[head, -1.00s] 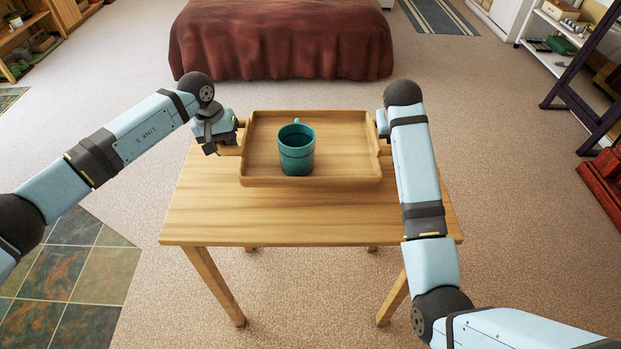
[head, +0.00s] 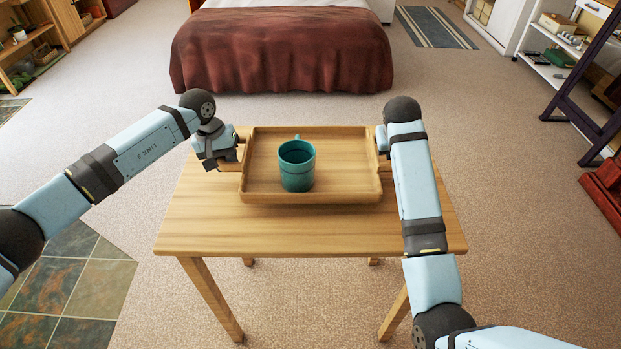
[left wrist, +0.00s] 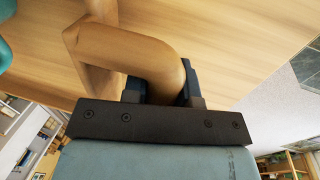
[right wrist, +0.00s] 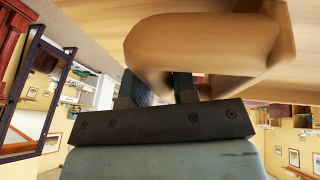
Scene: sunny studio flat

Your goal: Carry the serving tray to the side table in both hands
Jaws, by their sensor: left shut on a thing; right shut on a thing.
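The wooden serving tray (head: 346,168) is level over the wooden table's top; I cannot tell whether it touches the top or hangs just above it. A teal mug (head: 297,168) stands upright on it, left of its middle. My left gripper (head: 235,157) is shut on the tray's left handle, which also fills the left wrist view (left wrist: 130,48). My right gripper (head: 384,146) is at the right handle, partly hidden by my arm; the right wrist view shows its jaws shut on that handle (right wrist: 195,45).
The wooden table (head: 310,232) has bare top in front of the tray. A bed with a dark red cover (head: 280,50) stands beyond it. A dark purple frame (head: 590,90) and white shelves are at the right. Carpet (head: 500,180) is clear around the table.

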